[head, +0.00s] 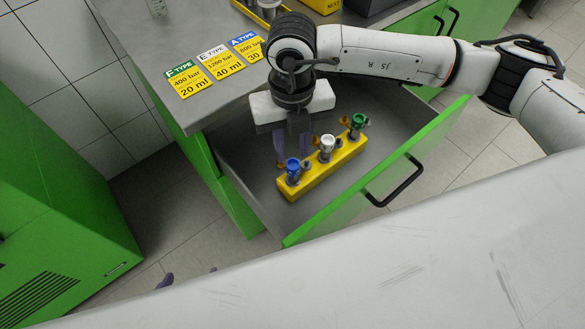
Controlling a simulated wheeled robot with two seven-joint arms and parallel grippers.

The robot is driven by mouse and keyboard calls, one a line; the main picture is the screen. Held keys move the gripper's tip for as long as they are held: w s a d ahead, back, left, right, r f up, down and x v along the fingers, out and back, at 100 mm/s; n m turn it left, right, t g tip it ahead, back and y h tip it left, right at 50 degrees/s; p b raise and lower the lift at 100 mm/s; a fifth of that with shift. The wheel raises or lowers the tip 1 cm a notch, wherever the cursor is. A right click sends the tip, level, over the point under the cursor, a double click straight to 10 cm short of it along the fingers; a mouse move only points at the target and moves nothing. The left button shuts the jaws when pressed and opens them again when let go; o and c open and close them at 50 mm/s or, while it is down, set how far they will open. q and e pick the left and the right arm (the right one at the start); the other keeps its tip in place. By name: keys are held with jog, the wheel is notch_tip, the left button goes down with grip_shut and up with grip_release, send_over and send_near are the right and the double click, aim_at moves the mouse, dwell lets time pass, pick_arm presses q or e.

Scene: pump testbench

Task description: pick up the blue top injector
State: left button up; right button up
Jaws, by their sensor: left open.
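The blue top injector (292,168) stands upright at the near left end of a yellow rack (322,178) in the open drawer. A white top injector (327,146) stands in the middle and a green top injector (358,124) at the far right end. My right gripper (294,159) points down into the drawer, just behind the rack near the blue top injector. My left gripper (189,276) shows only as purple fingertips at the bottom left, apart and away from the drawer; the rest is hidden behind my white body part.
The green drawer front with a black handle (396,182) stands in front of the rack. The grey countertop (140,45) with several yellow type labels (222,64) lies behind. A green cabinet (60,200) is at left. Another yellow rack (268,10) sits on the counter.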

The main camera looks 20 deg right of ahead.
aim_at(292, 164)
jog(key=shift+w+f+p, duration=0.1)
jog(key=shift+f+p, duration=0.35)
jog(key=shift+f, duration=2.6)
jog(key=shift+r, duration=0.1)
grip_shut()
